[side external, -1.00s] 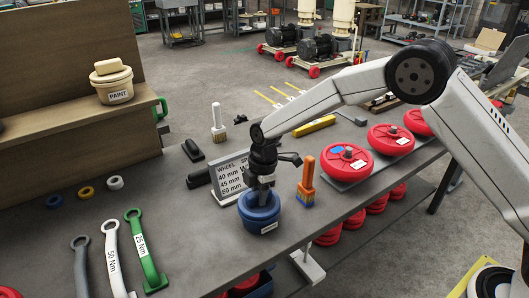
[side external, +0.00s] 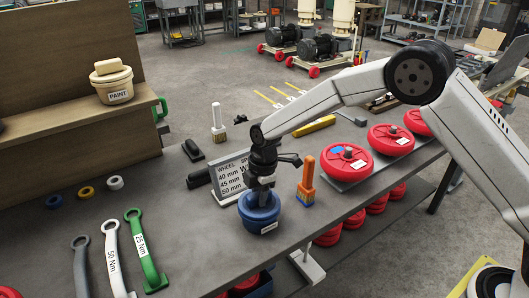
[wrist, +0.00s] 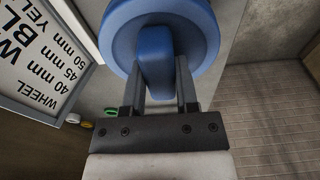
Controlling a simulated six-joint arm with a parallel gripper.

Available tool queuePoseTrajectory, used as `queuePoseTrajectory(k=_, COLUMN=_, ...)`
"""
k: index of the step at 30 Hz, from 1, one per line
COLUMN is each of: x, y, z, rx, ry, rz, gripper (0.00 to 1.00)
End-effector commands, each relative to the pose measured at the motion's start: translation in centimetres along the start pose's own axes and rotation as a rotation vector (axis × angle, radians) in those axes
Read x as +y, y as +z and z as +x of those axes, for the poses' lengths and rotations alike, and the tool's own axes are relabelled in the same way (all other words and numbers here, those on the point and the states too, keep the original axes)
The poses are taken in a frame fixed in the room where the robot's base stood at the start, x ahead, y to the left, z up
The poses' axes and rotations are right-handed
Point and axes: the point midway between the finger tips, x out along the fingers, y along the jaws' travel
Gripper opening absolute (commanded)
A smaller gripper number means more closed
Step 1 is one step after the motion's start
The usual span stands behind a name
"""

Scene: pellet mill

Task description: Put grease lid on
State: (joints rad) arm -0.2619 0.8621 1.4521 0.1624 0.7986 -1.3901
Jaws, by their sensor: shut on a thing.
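The blue grease tub (side external: 262,226) with a white label stands upright on the bench near its front edge. The round blue lid (wrist: 204,38) with a block-shaped handle (wrist: 155,62) fills the top of the wrist view. My gripper (wrist: 158,70) is shut on the lid's handle, one finger on each side. In the side view my gripper (side external: 261,198) points down over the tub, and the lid is at the tub's top. I cannot tell whether the lid is fully seated, and my gripper partly hides it.
A wheel-size sign (side external: 229,178) stands close behind the tub. An orange-handled brush (side external: 306,182) stands just right of it. Red wheels (side external: 345,163) are further right. Wrenches (side external: 144,250) and small rings (side external: 86,192) lie left.

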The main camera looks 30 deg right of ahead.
Motion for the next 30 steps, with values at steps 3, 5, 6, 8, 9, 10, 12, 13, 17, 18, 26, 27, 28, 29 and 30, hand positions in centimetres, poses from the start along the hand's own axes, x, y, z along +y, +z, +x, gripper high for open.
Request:
queuePoseTrajectory(k=3, x=0.02, y=-0.01, z=-0.03, rx=0.0, ry=0.001, rz=0.0, gripper=0.0)
queuePoseTrajectory(k=5, x=0.02, y=-0.01, z=-0.03, rx=0.0, ry=0.001, rz=0.0, gripper=0.0)
queuePoseTrajectory(k=6, x=0.02, y=-0.01, z=-0.02, rx=0.0, ry=0.001, rz=0.0, gripper=0.0)
queuePoseTrajectory(k=8, x=0.02, y=-0.01, z=-0.03, rx=0.0, ry=0.001, rz=0.0, gripper=0.54)
queuePoseTrajectory(k=9, x=0.02, y=-0.01, z=-0.03, rx=0.0, ry=0.001, rz=0.0, gripper=0.66)
queuePoseTrajectory(k=10, x=0.02, y=-0.01, z=-0.03, rx=0.0, ry=0.001, rz=0.0, gripper=0.76)
queuePoseTrajectory(k=12, x=0.02, y=-0.01, z=-0.02, rx=0.0, ry=0.001, rz=0.0, gripper=0.79)
queuePoseTrajectory(k=13, x=0.02, y=-0.01, z=-0.02, rx=0.0, ry=0.001, rz=0.0, gripper=0.79)
queuePoseTrajectory(k=17, x=0.01, y=-0.01, z=-0.02, rx=0.0, ry=0.0, rz=0.0, gripper=0.79)
queuePoseTrajectory(k=18, x=-0.01, y=0.0, z=0.01, rx=0.0, ry=0.0, rz=0.0, gripper=0.88)
queuePoseTrajectory(k=26, x=-0.01, y=0.0, z=0.0, rx=0.0, ry=0.0, rz=0.0, gripper=1.0)
queuePoseTrajectory(k=27, x=0.0, y=0.0, z=-0.02, rx=0.0, ry=0.0, rz=0.0, gripper=1.0)
queuePoseTrajectory(k=28, x=0.0, y=-0.01, z=-0.05, rx=0.0, ry=0.0, rz=0.0, gripper=1.0)
queuePoseTrajectory(k=29, x=0.0, y=-0.02, z=-0.1, rx=0.0, ry=0.0, rz=0.0, gripper=1.0)
queuePoseTrajectory(k=30, x=0.01, y=-0.03, z=-0.18, rx=0.0, ry=0.0, rz=0.0, gripper=1.0)
